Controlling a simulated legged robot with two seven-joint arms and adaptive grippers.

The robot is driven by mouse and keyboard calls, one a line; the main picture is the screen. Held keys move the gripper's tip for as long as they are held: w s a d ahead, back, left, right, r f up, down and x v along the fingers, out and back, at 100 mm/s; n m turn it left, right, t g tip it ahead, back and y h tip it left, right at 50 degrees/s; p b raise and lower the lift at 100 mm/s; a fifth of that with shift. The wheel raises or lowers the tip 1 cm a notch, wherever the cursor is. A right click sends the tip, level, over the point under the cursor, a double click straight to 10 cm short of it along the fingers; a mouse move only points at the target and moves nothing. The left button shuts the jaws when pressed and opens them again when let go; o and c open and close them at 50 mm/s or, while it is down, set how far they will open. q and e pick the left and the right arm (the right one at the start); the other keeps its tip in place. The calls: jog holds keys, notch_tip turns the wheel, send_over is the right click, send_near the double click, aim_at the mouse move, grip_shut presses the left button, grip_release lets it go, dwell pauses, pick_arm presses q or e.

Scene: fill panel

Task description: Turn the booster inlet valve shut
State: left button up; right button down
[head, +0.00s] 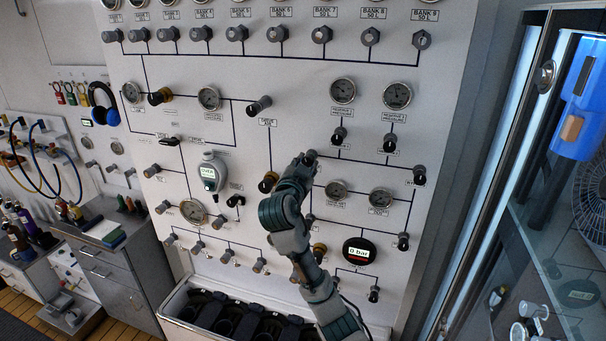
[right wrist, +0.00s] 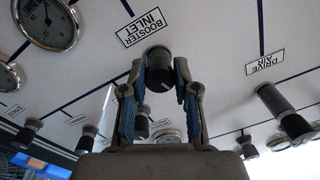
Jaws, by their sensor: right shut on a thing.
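The booster inlet valve is a dark round knob (right wrist: 159,68) below the "BOOSTER INLET" label (right wrist: 145,27) in the right wrist view. A small pale mark shows on its near edge. My right gripper (right wrist: 160,78) has its two blue-padded fingers on either side of the knob, closed on it. In the head view my right gripper (head: 301,166) is at the middle of the white panel, and its hand hides most of the valve. My left gripper is out of view.
A "DRIVE AIR" knob (right wrist: 280,104) sticks out to the right in the wrist view. The panel (head: 290,85) carries several gauges and knobs, including a round "0 bar" display (head: 361,251). A glass-doored cabinet (head: 500,190) stands at the right.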

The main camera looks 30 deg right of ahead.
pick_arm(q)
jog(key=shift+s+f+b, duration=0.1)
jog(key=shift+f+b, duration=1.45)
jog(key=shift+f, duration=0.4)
pick_arm(e)
jog(key=shift+w+a+r+m, duration=0.1)
jog(key=shift+m, duration=1.8)
